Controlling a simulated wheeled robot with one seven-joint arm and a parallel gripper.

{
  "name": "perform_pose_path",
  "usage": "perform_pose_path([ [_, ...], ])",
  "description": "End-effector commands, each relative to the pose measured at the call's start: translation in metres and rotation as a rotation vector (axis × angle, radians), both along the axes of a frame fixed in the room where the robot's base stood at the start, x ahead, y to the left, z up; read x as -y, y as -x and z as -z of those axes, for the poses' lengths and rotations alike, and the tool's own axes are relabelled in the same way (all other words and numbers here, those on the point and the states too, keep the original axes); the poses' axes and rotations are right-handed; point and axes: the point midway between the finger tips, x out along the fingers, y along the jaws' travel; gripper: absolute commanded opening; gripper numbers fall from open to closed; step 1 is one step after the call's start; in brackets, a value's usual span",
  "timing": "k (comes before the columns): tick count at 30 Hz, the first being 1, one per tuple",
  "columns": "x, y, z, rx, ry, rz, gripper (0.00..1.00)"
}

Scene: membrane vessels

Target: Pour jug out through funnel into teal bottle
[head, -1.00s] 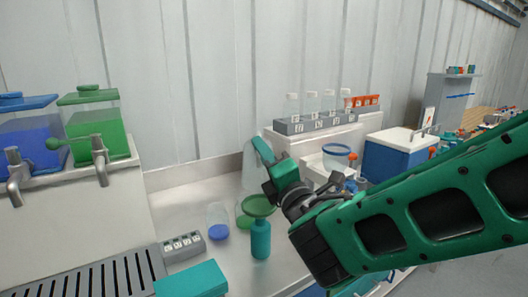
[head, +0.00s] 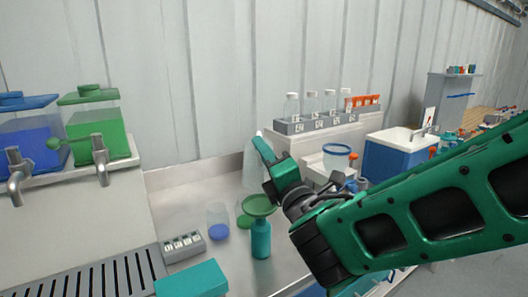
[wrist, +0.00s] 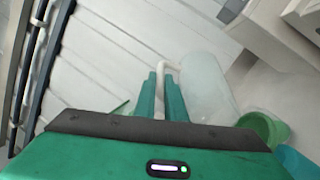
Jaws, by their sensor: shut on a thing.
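The jug (head: 252,170) is clear and pale, held up behind and above the funnel in the head view. My gripper (head: 264,150) is shut on its handle; the wrist view shows the white handle (wrist: 170,66) between the fingers and the clear jug body (wrist: 205,88) to their right. Its tilt and contents are hard to tell. The green funnel (head: 259,205) sits in the mouth of the upright teal bottle (head: 261,240). In the wrist view the funnel (wrist: 264,128) and bottle (wrist: 298,162) are at lower right, apart from the jug.
A clear vessel with blue liquid (head: 218,224) stands left of the bottle. A green patch (head: 244,221) shows behind the funnel. A grey switch box (head: 183,246) and a teal block (head: 192,280) lie at front left. A rack of bottles (head: 318,124) stands behind.

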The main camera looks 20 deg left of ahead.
Motion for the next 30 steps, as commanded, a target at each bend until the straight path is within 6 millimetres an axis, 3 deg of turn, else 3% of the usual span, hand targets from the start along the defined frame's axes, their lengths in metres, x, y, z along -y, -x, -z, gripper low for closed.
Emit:
perform_pose_path([
  [17,0.0,-0.001,-0.001,-0.002,0.0,0.001,0.0],
  [30,-0.007,-0.026,0.001,-0.202,0.067,0.005,0.0],
])
